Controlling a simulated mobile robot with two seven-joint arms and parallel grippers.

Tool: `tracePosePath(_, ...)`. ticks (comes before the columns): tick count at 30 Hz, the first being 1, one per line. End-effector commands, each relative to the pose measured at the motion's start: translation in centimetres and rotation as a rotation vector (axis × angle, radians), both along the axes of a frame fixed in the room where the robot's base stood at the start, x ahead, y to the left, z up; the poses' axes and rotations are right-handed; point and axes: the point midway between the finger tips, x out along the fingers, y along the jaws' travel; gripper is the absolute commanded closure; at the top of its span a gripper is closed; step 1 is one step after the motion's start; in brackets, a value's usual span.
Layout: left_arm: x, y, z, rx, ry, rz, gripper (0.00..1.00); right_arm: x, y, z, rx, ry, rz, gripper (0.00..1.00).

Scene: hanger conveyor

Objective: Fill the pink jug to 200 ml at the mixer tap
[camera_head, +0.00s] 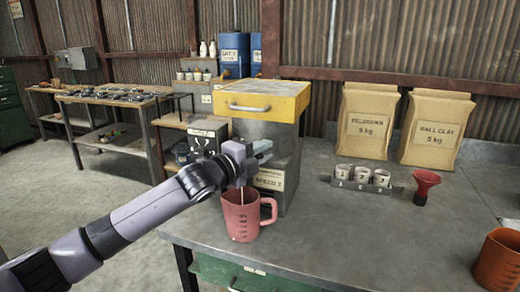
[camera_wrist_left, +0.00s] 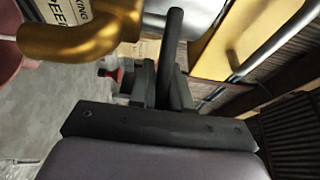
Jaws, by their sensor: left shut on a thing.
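The pink jug (camera_head: 243,221) stands upright on the grey bench, in front of the mixer cabinet. Its handle points right, and dark marks show on its front. The water level inside cannot be read. A thin pale stream runs down into its mouth. In the left wrist view the brass tap spout (camera_wrist_left: 85,38) curves at upper left, with the pale stream at its end and the jug's pink edge (camera_wrist_left: 8,52) beyond. My left gripper (camera_head: 252,155) is above the jug, shut on what looks like the dark tap lever (camera_wrist_left: 172,45). My right gripper is out of view.
The mixer cabinet with its yellow top (camera_head: 262,100) stands right behind my gripper. A rack of white cups (camera_head: 360,178), a red funnel (camera_head: 425,187), two clay bags (camera_head: 368,122) and an orange jug (camera_head: 497,262) stand to the right. The bench's front middle is clear.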

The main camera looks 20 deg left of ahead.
Motion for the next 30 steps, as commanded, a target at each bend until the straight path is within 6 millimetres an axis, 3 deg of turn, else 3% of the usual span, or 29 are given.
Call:
tracePosePath(10,0.1,0.2,0.3,-0.001,-0.005,0.003,1.0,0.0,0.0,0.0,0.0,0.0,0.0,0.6)
tracePosePath(11,0.1,0.2,0.3,-0.001,-0.005,0.003,0.73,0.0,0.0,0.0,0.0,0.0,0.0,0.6)
tracePosePath(12,0.1,0.2,0.3,-0.001,-0.005,0.003,0.62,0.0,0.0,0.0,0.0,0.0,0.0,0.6)
tracePosePath(23,-0.2,0.1,0.0,0.0,-0.001,0.001,0.62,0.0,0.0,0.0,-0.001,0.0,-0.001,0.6)
tracePosePath(30,-2.0,1.1,-0.1,0.001,0.0,0.001,0.62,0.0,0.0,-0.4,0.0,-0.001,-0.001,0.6)
